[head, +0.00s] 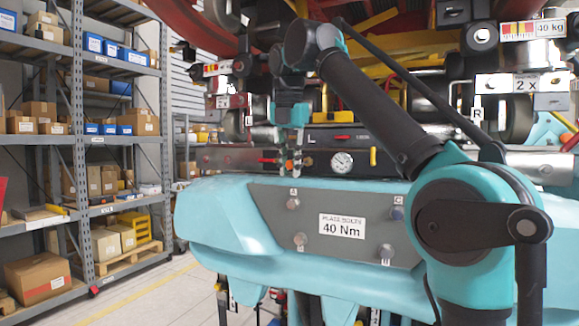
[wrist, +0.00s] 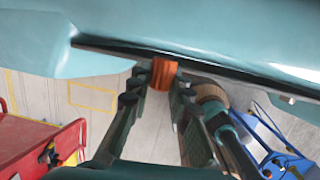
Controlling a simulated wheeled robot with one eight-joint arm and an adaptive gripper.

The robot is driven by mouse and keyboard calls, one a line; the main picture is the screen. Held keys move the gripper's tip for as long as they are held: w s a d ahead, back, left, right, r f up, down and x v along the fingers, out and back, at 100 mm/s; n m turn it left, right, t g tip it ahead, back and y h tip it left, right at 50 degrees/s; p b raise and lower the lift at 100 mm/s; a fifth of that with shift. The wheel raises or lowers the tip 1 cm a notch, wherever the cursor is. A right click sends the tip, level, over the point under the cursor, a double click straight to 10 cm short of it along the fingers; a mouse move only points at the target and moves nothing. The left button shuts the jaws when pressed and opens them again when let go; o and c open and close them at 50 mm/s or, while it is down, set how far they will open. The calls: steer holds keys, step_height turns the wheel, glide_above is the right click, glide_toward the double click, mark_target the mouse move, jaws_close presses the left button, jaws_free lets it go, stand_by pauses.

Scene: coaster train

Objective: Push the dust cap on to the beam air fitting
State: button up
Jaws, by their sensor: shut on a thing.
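In the wrist view my gripper (wrist: 160,84) is shut on an orange-brown ribbed cap (wrist: 164,73), which I take as the dust cap. The cap sits between the fingertips, close to a dark edge under a pale teal surface. In the head view my gripper (head: 290,160) hangs in front of the grey beam (head: 232,159), with small orange spots at its fingertips. The beam carries a round gauge (head: 341,162). I cannot pick out the air fitting for certain; the gripper may hide it. I cannot tell whether the cap touches anything.
A teal car body panel with a grey plate (head: 340,258) lies below the beam. A yellow handle (head: 373,156) stands right of the gauge. Shelves with boxes (head: 38,277) stand at the left. A tan round part (wrist: 211,95) lies beside the right finger; a red cart (wrist: 35,140) is lower left.

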steer(key=shift+w+d, duration=0.3)
steer(key=shift+w, duration=0.6)
steer(key=shift+w+d, duration=0.3)
steer(key=shift+w, duration=0.6)
steer(key=shift+w+d, duration=0.3)
steer(key=shift+w, duration=0.6)
steer(key=shift+w+d, duration=0.3)
steer(key=shift+w, duration=0.45)
steer(key=shift+w+d, duration=0.25)
steer(key=shift+w, duration=0.5)
steer(key=o, duration=0.9)
